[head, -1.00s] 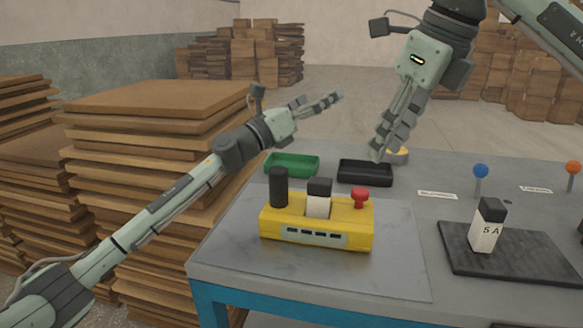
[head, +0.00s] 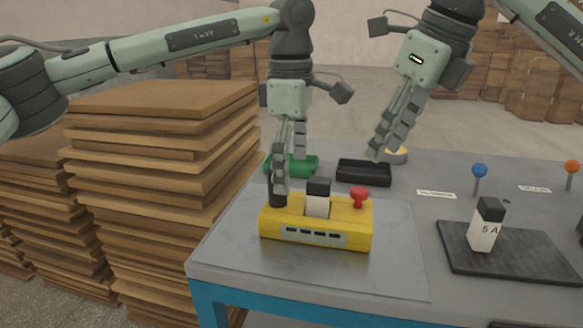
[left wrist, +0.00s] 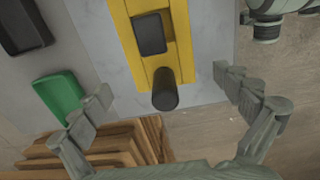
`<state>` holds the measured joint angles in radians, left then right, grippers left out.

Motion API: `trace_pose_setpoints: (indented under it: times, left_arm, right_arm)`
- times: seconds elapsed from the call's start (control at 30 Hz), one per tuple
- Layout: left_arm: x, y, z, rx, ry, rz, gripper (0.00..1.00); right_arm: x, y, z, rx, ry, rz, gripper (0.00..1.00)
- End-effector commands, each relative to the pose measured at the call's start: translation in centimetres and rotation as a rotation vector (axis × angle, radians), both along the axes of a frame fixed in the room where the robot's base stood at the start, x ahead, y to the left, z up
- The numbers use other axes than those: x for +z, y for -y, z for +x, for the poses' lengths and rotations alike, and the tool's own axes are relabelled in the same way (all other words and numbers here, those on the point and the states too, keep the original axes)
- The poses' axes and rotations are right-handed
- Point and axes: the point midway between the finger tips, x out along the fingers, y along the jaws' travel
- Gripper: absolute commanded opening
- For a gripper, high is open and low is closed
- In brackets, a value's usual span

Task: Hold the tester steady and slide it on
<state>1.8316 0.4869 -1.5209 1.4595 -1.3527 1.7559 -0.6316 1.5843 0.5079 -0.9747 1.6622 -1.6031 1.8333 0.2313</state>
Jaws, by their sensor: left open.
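The yellow tester (head: 300,238) sits on a grey mat on the table. It has a black upright handle (head: 278,201) at its left end, a white battery with a black top (head: 318,203) in its middle and a red knob (head: 359,196) at right. My left gripper (head: 280,188) points down over the handle and partly hides it. In the left wrist view the fingers (left wrist: 160,90) are spread wide, with the handle (left wrist: 165,95) between them, untouched. My right gripper (head: 377,152) hangs above the table's back; its finger gap is unclear.
A green tray (head: 308,163) and a black tray (head: 364,174) lie behind the tester. At right, a battery marked 5 A (head: 484,232) stands on a dark board (head: 530,262). Blue (head: 480,170) and orange (head: 572,167) ball-topped posts stand behind it. Stacked boards (head: 165,190) rise left.

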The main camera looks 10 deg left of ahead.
Motion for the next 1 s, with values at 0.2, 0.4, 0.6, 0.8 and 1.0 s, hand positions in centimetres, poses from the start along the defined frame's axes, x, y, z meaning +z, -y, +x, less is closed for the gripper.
trace_pose_setpoints:
  times: [0.2,0.4,0.6,0.8,1.0]
  left_arm:
    - [-2.4,-0.4,-0.1,0.007,-0.004,0.015,1.00]
    - [-5.5,-0.3,-0.1,0.005,-0.003,0.012,1.00]
    - [-7.3,-0.3,-0.1,0.004,-0.001,0.011,1.00]
    - [-7.6,-0.3,-0.1,0.004,-0.001,0.011,1.00]
    - [-7.6,-0.2,-0.1,0.004,-0.001,0.010,0.91]
  right_arm:
    - [0.0,0.0,0.0,0.000,0.000,0.000,0.34]
    - [0.0,0.0,0.0,0.000,0.000,0.000,0.34]
    - [0.0,0.0,0.0,0.000,0.000,0.000,0.34]
    - [0.0,0.0,0.0,0.000,0.000,0.000,0.34]
    - [0.0,0.0,0.0,0.000,0.000,0.000,0.34]
